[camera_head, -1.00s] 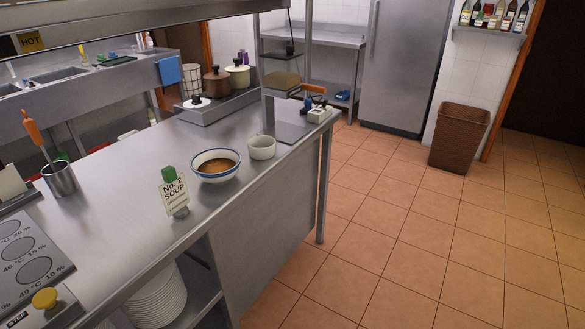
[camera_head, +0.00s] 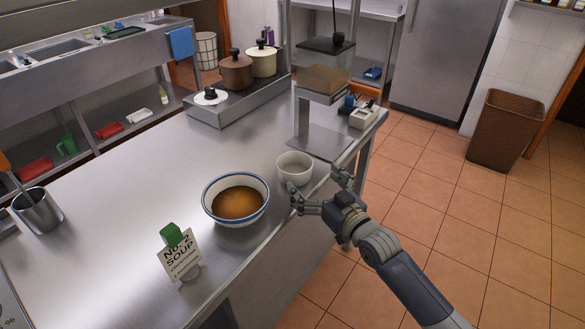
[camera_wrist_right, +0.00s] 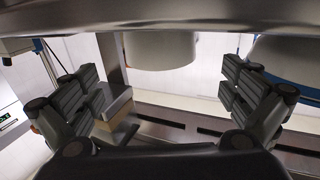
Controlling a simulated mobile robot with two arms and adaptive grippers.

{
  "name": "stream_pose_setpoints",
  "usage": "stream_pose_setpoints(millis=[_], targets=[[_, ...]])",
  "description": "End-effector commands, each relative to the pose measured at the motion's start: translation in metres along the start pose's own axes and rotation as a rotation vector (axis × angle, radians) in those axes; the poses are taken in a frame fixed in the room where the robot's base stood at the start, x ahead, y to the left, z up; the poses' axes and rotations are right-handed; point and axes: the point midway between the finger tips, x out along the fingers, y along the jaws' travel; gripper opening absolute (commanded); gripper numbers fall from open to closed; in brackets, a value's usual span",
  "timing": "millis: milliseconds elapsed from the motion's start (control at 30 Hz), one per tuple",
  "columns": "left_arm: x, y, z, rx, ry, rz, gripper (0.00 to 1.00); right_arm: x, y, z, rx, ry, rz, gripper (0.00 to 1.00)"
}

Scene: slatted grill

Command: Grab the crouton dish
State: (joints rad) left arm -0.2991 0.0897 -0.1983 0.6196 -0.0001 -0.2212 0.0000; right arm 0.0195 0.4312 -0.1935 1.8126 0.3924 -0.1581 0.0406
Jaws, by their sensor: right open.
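The crouton dish appears to be the small white bowl (camera_head: 294,168) near the right edge of the steel counter, and it looks empty. My right gripper (camera_head: 320,188) is open just in front of it, with one finger near its lower front and the other to its right. I cannot tell whether they touch. In the right wrist view the white bowl (camera_wrist_right: 160,52) shows between and beyond the open fingers (camera_wrist_right: 165,95), seemingly upside down. My left gripper is not in view.
A blue-rimmed soup bowl (camera_head: 238,200) stands close left of the dish, with a soup sign (camera_head: 178,255) in front. A clear container with tan contents (camera_head: 325,75) stands behind on a stand. Pots (camera_head: 237,72) are at the back. The counter's middle left is clear.

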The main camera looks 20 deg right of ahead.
Motion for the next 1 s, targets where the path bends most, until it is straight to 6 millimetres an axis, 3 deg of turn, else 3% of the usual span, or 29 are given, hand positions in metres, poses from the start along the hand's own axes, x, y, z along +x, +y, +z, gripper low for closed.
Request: stream_pose_setpoints(millis=[100, 367, 700, 1000], targets=[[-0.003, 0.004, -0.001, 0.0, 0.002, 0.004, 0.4, 0.019, 0.0, -0.001, 0.001, 0.002, 0.001, 1.0], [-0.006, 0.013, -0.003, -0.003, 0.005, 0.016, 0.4, 0.038, -0.001, -0.002, -0.001, 0.001, 0.0, 1.0], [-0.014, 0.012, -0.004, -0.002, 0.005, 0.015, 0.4, 0.08, -0.002, -0.003, -0.001, 0.0, 0.0, 1.0], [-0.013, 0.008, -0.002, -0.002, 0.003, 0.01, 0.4, 0.083, -0.002, -0.002, -0.001, -0.001, 0.0, 1.0]])
